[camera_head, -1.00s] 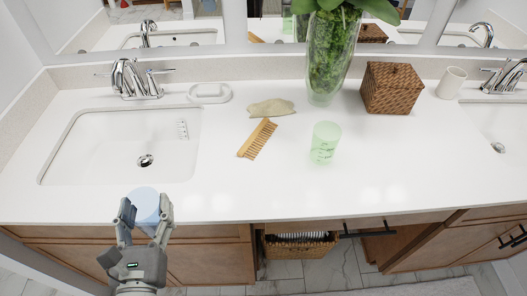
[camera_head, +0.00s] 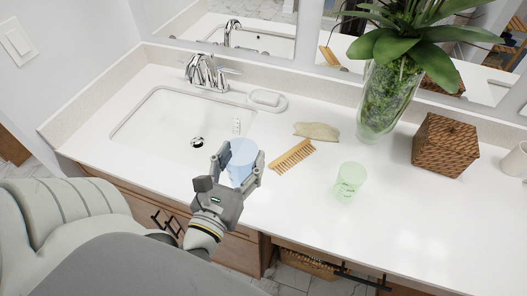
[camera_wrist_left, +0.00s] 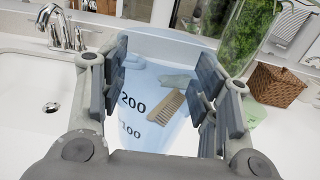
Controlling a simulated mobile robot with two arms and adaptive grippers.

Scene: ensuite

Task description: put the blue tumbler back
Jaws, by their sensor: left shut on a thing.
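The blue tumbler (camera_head: 242,158) is translucent and pale blue. My left gripper (camera_head: 239,171) is shut on it and holds it upright, by the look of it, over the front of the white counter, just right of the sink. In the left wrist view the tumbler (camera_wrist_left: 150,112) fills the space between the finger pads, with the marks 200 and 100 showing on its side. I cannot tell whether its base touches the counter. My right gripper is not in view.
A wooden comb (camera_head: 292,155), a beige cloth-like piece (camera_head: 317,131) and a green tumbler (camera_head: 350,180) stand or lie to the right. A soap dish (camera_head: 266,99) is by the sink (camera_head: 172,118). A plant vase (camera_head: 384,98) and wicker box (camera_head: 444,145) are farther right. The front right counter is clear.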

